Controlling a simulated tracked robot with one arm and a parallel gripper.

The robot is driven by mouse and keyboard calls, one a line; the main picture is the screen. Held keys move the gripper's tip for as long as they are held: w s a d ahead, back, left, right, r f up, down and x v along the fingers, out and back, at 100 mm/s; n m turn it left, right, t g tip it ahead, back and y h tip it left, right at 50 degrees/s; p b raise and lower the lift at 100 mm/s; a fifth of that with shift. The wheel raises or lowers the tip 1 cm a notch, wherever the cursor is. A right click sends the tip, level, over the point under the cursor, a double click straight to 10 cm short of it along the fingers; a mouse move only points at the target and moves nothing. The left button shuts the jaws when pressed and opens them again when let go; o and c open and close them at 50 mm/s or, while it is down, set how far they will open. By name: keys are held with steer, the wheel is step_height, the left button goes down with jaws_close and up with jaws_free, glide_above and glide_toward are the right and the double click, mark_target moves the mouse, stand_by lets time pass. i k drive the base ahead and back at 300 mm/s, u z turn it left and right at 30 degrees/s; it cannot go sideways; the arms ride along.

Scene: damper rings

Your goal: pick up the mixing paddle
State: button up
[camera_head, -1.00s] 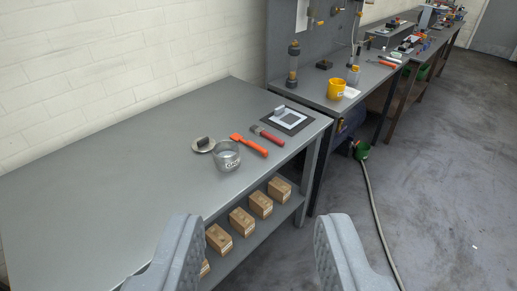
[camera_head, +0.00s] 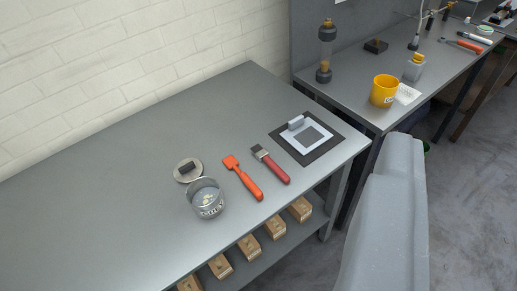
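The mixing paddle appears to be the orange tool (camera_head: 243,178) with a flat, notched head. It lies flat on the grey workbench (camera_head: 110,215), its handle pointing toward the front edge. Beside it on the right, apart from it, lies a brush (camera_head: 271,164) with a red handle and dark bristles. One pale grey finger of my gripper (camera_head: 385,225) shows at the lower right, right of the paddle and clear of it. The other finger is outside the picture. No object shows against the visible finger, and the wide space to its left is empty, so the gripper is open.
A metal can (camera_head: 206,198) stands close left of the paddle, beside a round disc (camera_head: 187,170) with a dark block. A dark mat (camera_head: 307,138) with a framed plate lies to the right. Boxes (camera_head: 248,247) sit on the shelf below. The bench's left side is clear.

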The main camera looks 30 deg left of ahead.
mark_target(230, 162)
steer(key=u, duration=0.3)
steer(key=i, duration=0.9)
steer(key=u, duration=0.6)
